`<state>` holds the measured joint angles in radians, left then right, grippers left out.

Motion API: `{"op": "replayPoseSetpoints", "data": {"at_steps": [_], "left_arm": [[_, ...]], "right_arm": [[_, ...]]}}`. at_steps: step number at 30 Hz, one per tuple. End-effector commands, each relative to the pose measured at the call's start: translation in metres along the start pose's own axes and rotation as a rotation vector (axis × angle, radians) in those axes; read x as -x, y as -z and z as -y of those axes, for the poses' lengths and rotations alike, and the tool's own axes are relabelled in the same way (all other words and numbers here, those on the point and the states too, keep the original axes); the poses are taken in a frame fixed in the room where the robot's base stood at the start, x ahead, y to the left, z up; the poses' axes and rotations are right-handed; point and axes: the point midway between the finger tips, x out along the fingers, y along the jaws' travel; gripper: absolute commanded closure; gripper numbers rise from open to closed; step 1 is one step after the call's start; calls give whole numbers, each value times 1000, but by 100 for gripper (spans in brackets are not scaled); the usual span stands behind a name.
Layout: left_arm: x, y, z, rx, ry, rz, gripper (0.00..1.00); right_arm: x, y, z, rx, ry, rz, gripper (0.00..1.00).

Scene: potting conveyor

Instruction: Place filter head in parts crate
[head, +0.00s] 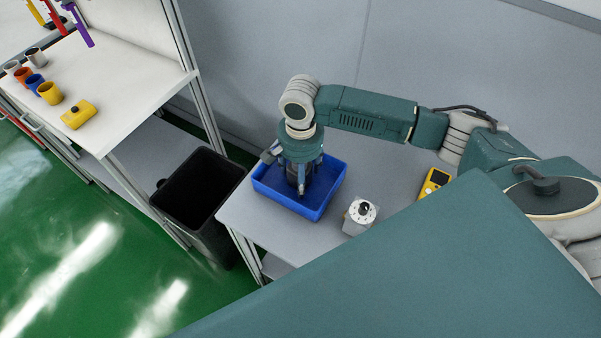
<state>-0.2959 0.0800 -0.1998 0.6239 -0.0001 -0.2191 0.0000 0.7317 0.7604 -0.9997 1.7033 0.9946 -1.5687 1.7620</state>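The blue parts crate (318,208) stands on the grey table in the middle of the view. My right gripper (299,185) points down into it, with its fingertips below the rim level. A dark shape shows between the fingers; I cannot tell whether it is the filter head or part of the gripper. A grey block with a round white top and dark centre (359,217) stands on the table just right of the crate. My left gripper is out of view.
A yellow meter (434,183) lies farther right on the grey table (378,178). A black bin (200,190) stands left of the table. A white workbench (125,95) at left holds several cups (50,93) and a yellow device (79,114).

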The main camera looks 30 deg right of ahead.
Motion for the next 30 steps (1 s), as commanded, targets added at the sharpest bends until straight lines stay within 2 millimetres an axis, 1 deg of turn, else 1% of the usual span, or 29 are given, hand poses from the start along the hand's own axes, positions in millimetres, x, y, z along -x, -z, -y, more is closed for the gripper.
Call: {"op": "replayPoseSetpoints", "data": {"at_steps": [5,8,11,15,21,25,30], "left_arm": [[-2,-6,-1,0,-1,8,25],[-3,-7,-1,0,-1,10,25],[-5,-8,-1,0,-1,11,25],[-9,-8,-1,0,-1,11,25],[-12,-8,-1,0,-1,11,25],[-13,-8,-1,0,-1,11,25],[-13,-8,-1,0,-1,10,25]], "right_arm": [[2,0,0,0,1,-1,33],[12,0,1,1,3,-1,33],[29,0,1,2,5,-2,33],[60,1,2,0,6,-2,33],[99,0,1,1,3,-1,33],[115,0,1,-1,3,0,33],[123,0,0,0,0,1,33]]}}
